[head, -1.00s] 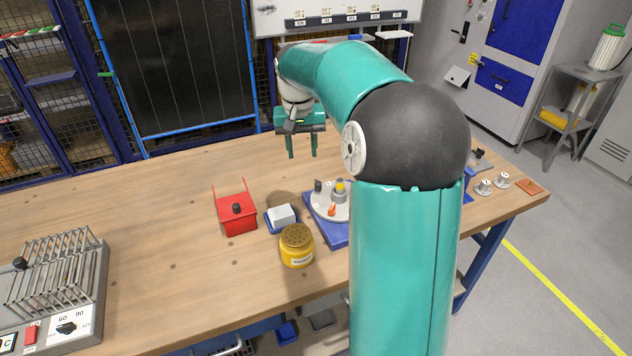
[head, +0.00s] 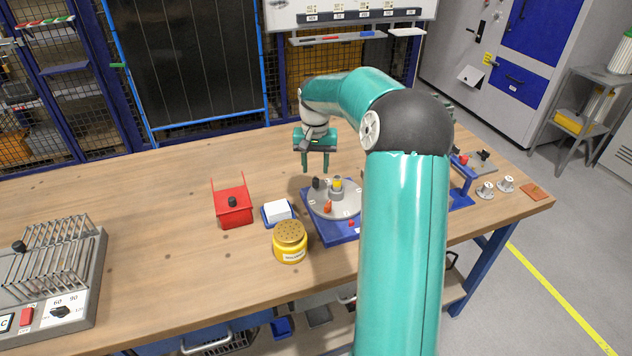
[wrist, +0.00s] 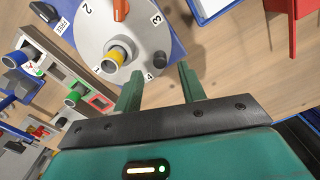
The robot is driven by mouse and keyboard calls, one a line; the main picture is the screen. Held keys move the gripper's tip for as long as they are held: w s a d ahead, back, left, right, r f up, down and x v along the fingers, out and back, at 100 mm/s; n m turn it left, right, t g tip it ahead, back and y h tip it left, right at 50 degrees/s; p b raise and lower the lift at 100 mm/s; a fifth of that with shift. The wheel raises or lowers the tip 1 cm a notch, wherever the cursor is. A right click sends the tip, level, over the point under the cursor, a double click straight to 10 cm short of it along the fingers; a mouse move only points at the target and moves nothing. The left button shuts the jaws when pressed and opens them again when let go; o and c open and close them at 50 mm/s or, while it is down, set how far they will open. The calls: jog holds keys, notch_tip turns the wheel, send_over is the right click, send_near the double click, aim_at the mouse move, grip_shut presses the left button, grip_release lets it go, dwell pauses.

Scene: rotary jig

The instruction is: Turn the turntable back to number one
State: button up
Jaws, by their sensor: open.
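The turntable is a round grey disc (head: 350,209) on a blue base (head: 327,235), partly hidden behind my arm in the head view. A label reading FREE (wrist: 62,25) sits on the base.
A rack device (head: 70,300) is at far left.

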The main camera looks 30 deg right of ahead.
aim_at(316, 179)
notch_tip(316, 179, down, 7)
jog(key=shift+r, duration=0.2)
jog(key=shift+d, duration=0.1)
grip_shut()
